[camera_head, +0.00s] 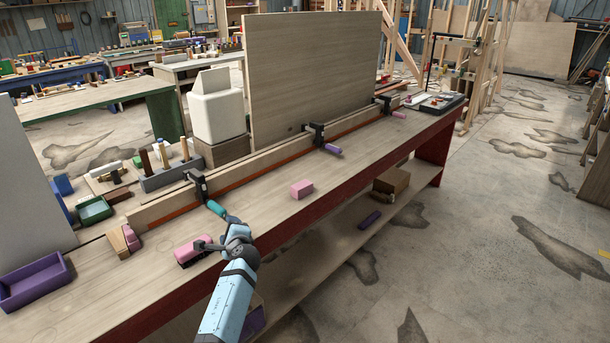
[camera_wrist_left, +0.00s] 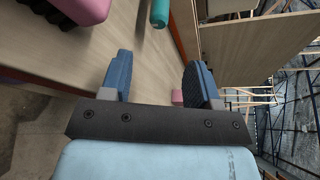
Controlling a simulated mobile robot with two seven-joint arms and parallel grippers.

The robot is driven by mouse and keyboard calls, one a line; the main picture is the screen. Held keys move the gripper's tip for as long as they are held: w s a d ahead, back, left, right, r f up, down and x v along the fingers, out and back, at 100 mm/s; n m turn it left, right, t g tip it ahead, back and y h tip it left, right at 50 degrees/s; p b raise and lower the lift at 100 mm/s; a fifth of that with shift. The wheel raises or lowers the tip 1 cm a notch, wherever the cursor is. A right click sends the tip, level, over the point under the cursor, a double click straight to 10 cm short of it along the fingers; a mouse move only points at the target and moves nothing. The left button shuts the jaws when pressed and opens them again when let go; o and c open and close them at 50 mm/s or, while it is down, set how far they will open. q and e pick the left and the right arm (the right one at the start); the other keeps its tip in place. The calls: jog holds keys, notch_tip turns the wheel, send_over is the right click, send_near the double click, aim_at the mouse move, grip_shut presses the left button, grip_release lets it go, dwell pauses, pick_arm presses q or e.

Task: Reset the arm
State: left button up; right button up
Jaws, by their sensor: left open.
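My light-blue left arm comes in from the bottom of the head view, and its left gripper (camera_head: 217,233) is over the workbench's front part. In the left wrist view the left gripper (camera_wrist_left: 158,70) has its two blue fingers apart, with nothing held between them. A pink block with a dark underside (camera_head: 190,252) lies on the bench just left of the gripper; a pink piece (camera_wrist_left: 75,10) shows at that view's upper left. A teal clamp handle (camera_head: 216,208) is just beyond the gripper. My right gripper is not in view.
The long workbench (camera_head: 262,212) carries a clamped wooden rail (camera_head: 262,170) and a large upright panel (camera_head: 310,75). Another pink block (camera_head: 302,189) lies to the right. A purple tray (camera_head: 35,284) and a green bin (camera_head: 95,210) are left. Open floor (camera_head: 480,240) lies right.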

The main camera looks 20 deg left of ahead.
pick_arm(q)
jog(key=s+d+f+n+h+p, duration=0.1)
jog(key=s+d+n+h+p, duration=0.2)
jog(key=s+d, duration=0.6)
jog(key=s+d+f+n+h+p, duration=0.1)
jog(key=s+d+n+h+p, duration=0.2)
jog(key=s+d+h, duration=0.4)
jog(key=s+d+f+n+h+p, duration=0.1)
jog(key=s+d+n+h+p, duration=0.3)
jog(key=s+d, duration=0.6)
jog(key=s+n, duration=0.1)
jog(key=s, duration=0.9)
jog(key=shift+s+d+f+h, duration=0.25)
jog(key=shift+s+d+h, duration=0.1)
jog(key=shift+d+h, duration=0.05)
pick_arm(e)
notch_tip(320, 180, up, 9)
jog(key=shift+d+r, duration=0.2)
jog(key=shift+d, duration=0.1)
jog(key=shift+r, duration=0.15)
pick_arm(q)
jog(key=shift+c, duration=1.2)
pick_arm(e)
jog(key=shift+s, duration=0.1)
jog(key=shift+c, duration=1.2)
pick_arm(q)
jog(key=shift+a, duration=0.15)
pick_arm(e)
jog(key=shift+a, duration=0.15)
